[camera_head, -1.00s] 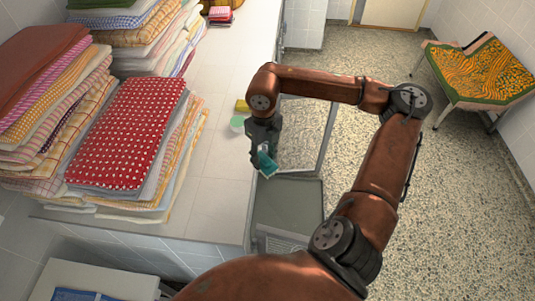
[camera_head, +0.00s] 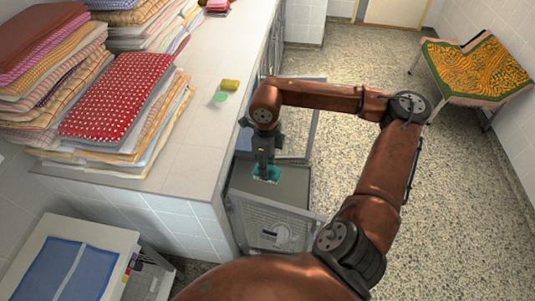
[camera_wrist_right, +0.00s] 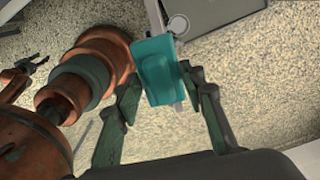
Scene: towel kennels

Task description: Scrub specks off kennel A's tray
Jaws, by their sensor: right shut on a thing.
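My right gripper (camera_head: 266,166) is shut on a teal scrubber (camera_head: 268,174) and points down over a grey tray (camera_head: 292,187) in the open kennel. Whether the scrubber touches the tray is unclear. In the right wrist view the teal scrubber (camera_wrist_right: 154,70) sits between the fingers of my right gripper (camera_wrist_right: 161,95). No specks can be made out on the tray. A dark claw at the left of the wrist view seems to be my left gripper (camera_wrist_right: 32,70); it is too small to read its jaws.
A mesh kennel door (camera_head: 277,226) stands open in front, and another open door (camera_head: 301,128) is behind my arm. The counter (camera_head: 190,150) carries towel stacks (camera_head: 115,95), a yellow item (camera_head: 230,85) and a green disc (camera_head: 220,98).

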